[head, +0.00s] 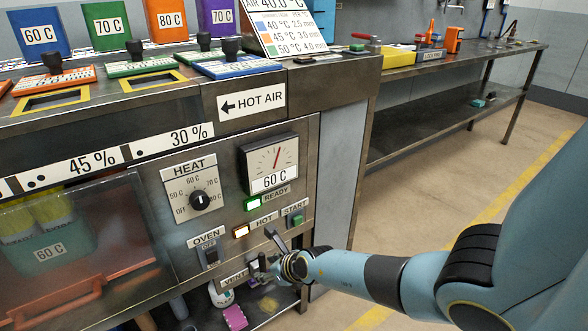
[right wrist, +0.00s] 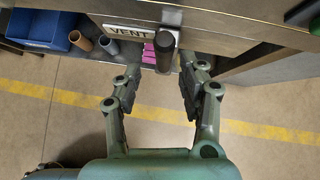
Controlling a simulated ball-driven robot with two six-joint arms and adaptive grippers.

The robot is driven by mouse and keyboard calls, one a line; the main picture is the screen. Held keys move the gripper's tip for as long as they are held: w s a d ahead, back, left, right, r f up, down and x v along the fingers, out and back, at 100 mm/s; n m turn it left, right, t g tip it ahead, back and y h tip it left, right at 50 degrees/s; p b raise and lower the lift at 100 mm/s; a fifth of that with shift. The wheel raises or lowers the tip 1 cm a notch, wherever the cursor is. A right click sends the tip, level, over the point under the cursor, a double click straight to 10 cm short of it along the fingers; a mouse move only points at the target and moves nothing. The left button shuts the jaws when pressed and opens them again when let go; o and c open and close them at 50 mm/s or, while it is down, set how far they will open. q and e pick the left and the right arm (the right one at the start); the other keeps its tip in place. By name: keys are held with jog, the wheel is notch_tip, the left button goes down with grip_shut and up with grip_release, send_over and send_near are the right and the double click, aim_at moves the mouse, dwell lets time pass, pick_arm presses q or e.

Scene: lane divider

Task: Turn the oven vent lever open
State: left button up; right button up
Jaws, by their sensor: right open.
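The vent lever shows in the right wrist view as a dark rounded handle (right wrist: 165,52) just right of the white VENT label (right wrist: 128,36). My right gripper (right wrist: 158,78) is open, with one finger on each side of the handle and gaps visible. In the head view, my right gripper (head: 264,262) is at the lower right of the oven's front panel, beside the VENT label (head: 234,277). The lever is hard to tell from the fingers there. My left gripper is not in view.
Above are the START button (head: 296,219), the lit HOT lamp (head: 241,231) and the OVEN switch (head: 211,256). A lower shelf holds a pink item (head: 235,317) and a white bottle (head: 221,296). Open floor (head: 420,190) lies to the right, before a long bench (head: 445,108).

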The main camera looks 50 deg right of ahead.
jog(key=s, duration=0.9)
jog(key=shift+s+a, duration=0.2)
jog(key=shift+s, duration=0.1)
jog(key=s+a+f+m+g, duration=0.1)
jog(key=s+f+m, duration=0.4)
jog(key=s+m, duration=0.6)
jog(key=s+a+f+m+g, duration=0.2)
jog(key=s+f+m+g, duration=0.2)
jog(key=s+m, duration=0.8)
jog(key=s+a+f+m+g, duration=0.2)
jog(key=s+f+m, duration=0.5)
jog(key=s+m, duration=0.5)
jog(key=shift+s+f+g, duration=0.25)
jog(key=shift+s+g, duration=0.35)
jog(key=shift+g, duration=0.1)
